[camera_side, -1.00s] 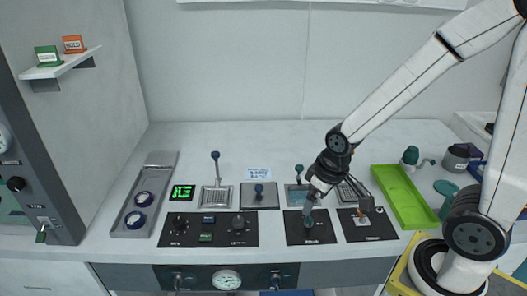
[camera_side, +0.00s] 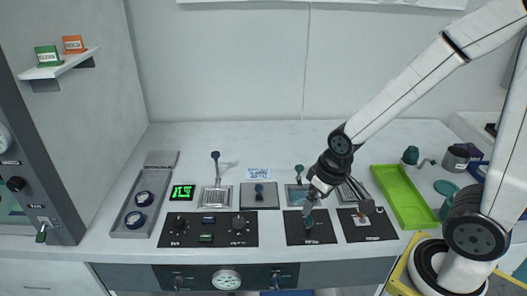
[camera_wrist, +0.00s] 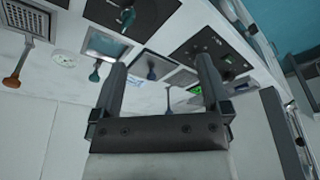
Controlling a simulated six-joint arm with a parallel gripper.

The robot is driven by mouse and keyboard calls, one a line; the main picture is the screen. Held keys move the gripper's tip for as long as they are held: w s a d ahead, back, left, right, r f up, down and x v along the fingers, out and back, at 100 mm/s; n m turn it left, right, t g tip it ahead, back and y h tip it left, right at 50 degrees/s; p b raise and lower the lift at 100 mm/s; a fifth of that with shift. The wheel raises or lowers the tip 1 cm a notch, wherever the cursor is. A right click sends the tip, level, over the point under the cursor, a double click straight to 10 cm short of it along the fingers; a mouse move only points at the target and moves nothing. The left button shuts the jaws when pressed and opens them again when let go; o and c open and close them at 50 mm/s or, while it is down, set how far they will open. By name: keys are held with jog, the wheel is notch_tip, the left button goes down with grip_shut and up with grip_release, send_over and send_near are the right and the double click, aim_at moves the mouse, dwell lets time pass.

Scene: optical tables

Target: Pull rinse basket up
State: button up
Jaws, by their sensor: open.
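A drain grate has a dark-blue-knobbed lever (camera_side: 215,156). A grey plate (camera_side: 268,200) has a short dark knob (camera_side: 259,188). A bluish basin has a teal-knobbed handle (camera_side: 299,168); this handle also shows in the wrist view (camera_wrist: 96,75), left of my fingers. My gripper (camera_side: 366,207) is open and empty, low over the right of the bench. In the wrist view my gripper (camera_wrist: 160,72) has its fingers wide apart, with the plate's knob (camera_wrist: 151,72) visible between them.
Black control panels (camera_side: 190,238) line the bench front. A green tray (camera_side: 402,195) and several cups are at the right. My arm partly covers another grate beside the basin.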

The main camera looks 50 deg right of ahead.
jog(key=shift+c, duration=1.3)
jog(key=m+g, duration=0.3)
jog(key=m, duration=0.3)
send_over(300, 167)
notch_tip(300, 167, down, 7)
jog(key=shift+w+r, duration=0.1)
jog(key=shift+r, duration=0.1)
jog(key=shift+f, duration=3.9)
grip_shut()
